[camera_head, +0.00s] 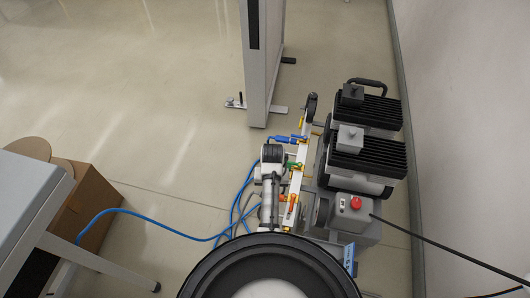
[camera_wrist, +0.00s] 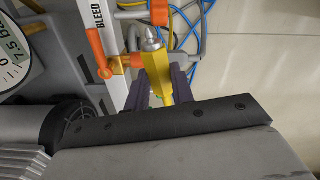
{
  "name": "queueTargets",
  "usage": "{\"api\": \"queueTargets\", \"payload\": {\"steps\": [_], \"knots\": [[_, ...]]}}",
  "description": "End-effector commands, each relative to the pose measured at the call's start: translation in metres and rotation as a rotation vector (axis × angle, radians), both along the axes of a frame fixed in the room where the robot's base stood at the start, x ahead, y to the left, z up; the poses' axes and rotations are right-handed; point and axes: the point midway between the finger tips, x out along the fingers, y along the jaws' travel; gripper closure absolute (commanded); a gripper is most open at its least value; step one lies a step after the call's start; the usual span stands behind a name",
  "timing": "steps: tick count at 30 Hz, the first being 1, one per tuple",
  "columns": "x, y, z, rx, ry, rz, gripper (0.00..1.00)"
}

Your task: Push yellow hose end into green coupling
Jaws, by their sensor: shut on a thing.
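The yellow hose end (camera_wrist: 157,68) has a bright metal nose pointing up in the wrist view. My gripper (camera_wrist: 160,84) is shut on its yellow body, with one dark finger on each side. In the head view, a green coupling (camera_head: 294,166) sits on the pale upright rail (camera_head: 296,182), close to the right of my arm's end. I cannot pick out the green coupling in the wrist view. In the head view, my arm hides the gripper and the held hose end. The hose end looks apart from any coupling.
The rail marked BLEED (camera_wrist: 98,35) carries an orange lever (camera_wrist: 98,54). A gauge (camera_wrist: 14,60) is at the left. Blue hose (camera_head: 112,212) runs over the floor. Pump units with black fins (camera_head: 368,155) and a red button (camera_head: 355,203) stand right of the rail.

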Motion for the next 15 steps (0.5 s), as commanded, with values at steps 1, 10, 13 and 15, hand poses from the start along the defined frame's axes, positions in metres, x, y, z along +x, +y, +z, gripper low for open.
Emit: {"api": "queueTargets", "payload": {"steps": [1, 10, 13, 15], "knots": [[0.0000, 0.0001, 0.0001, 0.000, 0.000, 0.000, 0.96], [0.0001, 0.0001, 0.0002, 0.000, 0.000, 0.000, 0.96], [0.0007, 0.0005, -0.0004, 0.000, 0.000, 0.003, 0.96], [0.0051, 0.0036, -0.0040, 0.001, -0.002, 0.029, 0.96]]}}
